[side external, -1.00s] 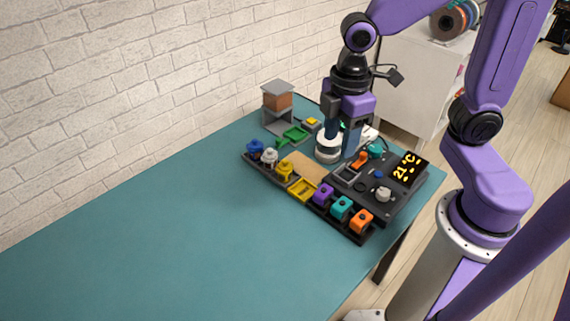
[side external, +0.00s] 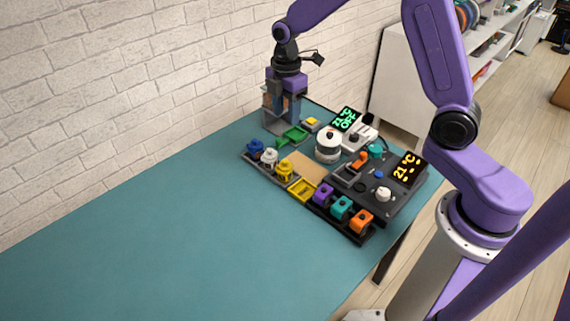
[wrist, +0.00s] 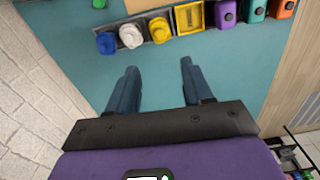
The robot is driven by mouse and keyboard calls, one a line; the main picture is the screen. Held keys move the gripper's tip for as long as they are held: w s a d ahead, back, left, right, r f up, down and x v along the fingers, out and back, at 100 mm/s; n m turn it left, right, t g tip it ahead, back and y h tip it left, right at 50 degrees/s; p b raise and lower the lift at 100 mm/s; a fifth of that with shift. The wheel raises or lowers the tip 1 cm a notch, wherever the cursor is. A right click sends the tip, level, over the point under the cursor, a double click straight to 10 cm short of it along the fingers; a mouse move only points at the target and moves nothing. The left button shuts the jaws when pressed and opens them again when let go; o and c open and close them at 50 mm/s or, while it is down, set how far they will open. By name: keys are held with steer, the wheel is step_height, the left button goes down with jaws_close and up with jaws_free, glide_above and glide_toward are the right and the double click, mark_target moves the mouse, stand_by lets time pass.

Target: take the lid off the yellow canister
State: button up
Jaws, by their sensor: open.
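The yellow canister (side external: 285,171) stands in the dark rack, at the right end of a row with a white canister (side external: 269,158) and a blue canister (side external: 255,148). A yellow knobbed top shows on it, though too small to make out a lid seam. In the wrist view the yellow canister (wrist: 159,31) is beyond my fingertips, near the top. My gripper (side external: 283,112) is over the back of the table by the grey hopper stand, apart from the canisters. In the wrist view my gripper (wrist: 158,70) is open, with nothing between its fingers.
A yellow tray (side external: 302,189) and purple, teal and orange blocks continue the row. The grey hopper stand (side external: 274,128) is partly behind my gripper. The table's left side is clear.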

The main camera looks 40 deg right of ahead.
glide_above(285, 161)
steer(key=f, duration=0.9)
steer(key=shift+d+f, duration=0.2)
steer(key=shift+w+a+f, duration=0.1)
steer(key=shift+a+f, duration=0.05)
steer(key=shift+f, duration=3.1)
steer(key=shift+c, duration=0.3)
jaws_close()
